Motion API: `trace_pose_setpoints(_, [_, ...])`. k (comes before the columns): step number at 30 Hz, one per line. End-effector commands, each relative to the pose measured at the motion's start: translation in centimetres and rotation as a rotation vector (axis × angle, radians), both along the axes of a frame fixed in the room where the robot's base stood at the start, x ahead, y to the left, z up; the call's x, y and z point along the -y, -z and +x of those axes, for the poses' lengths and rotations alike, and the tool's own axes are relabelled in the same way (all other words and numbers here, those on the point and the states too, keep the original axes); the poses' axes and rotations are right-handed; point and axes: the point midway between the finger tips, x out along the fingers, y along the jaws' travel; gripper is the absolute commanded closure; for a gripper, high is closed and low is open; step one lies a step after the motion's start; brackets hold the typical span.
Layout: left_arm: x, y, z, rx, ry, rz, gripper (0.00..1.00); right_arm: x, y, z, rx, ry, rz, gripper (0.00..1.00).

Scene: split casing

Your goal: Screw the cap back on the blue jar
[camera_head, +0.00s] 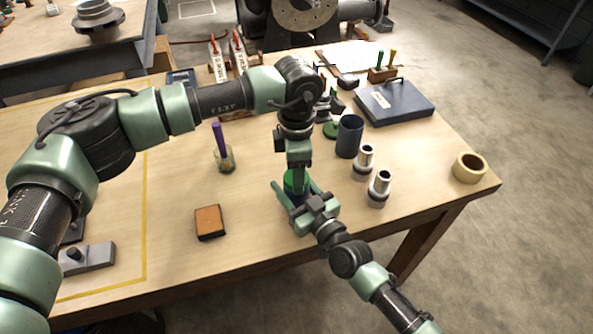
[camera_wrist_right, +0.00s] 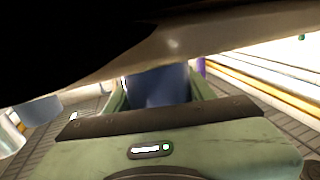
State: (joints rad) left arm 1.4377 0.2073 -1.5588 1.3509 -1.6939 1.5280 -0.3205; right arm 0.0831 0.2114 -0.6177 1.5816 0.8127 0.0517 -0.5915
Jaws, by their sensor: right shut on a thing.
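The blue jar (camera_head: 296,199) stands near the middle of the table, mostly hidden behind my grippers. My right gripper (camera_head: 299,190) comes in from the lower right, its fingers on both sides of the jar, shut on it. In the right wrist view the jar's blue side (camera_wrist_right: 158,86) shows between the green fingers. A bright green cap (camera_head: 290,181) is at the top of the jar; whether it sits flush cannot be seen. My left gripper (camera_head: 298,182) points straight down at the cap from above. Its fingertips overlap the cap, and their opening is hidden.
A dark blue cup (camera_head: 349,137) and two metal cylinders (camera_head: 379,188) stand right of the grippers. A green disc (camera_head: 331,130) lies behind. An orange-brown block (camera_head: 209,222) and a glass holding a purple stick (camera_head: 224,158) are to the left.

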Motion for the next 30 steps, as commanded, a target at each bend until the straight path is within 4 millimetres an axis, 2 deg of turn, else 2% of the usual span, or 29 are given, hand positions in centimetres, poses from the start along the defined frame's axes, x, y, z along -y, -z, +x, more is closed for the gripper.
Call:
trace_pose_setpoints(3, [-0.1,0.0,0.1,0.002,0.225,0.001,0.98,0.0,0.1,0.0,-0.002,0.000,-0.001,1.00])
trace_pose_setpoints(6, [-0.1,0.0,0.1,0.002,0.353,0.001,0.98,0.0,0.1,0.0,-0.002,0.000,-0.001,1.00])
trace_pose_setpoints(10, [-0.1,0.0,0.1,0.003,0.343,0.001,0.98,0.0,0.1,0.0,-0.002,0.000,-0.001,1.00])
trace_pose_setpoints(11, [-0.1,0.0,0.1,0.003,0.342,0.001,0.44,0.0,0.1,0.0,-0.002,0.000,-0.001,1.00])
trace_pose_setpoints(13, [-0.1,0.0,0.1,0.003,0.342,0.001,0.24,0.0,0.1,0.0,-0.002,0.000,-0.001,1.00])
trace_pose_setpoints(24, [0.0,-0.3,0.1,0.002,0.341,0.000,0.24,0.0,0.1,0.0,-0.002,0.000,-0.001,1.00])
trace_pose_setpoints(26, [0.0,-0.7,0.1,0.003,0.340,0.000,0.24,0.0,0.1,0.0,-0.002,0.000,-0.001,1.00])
trace_pose_setpoints(30, [0.0,-3.0,0.2,0.006,0.340,0.000,0.24,0.0,0.1,0.0,-0.002,0.000,-0.001,1.00])
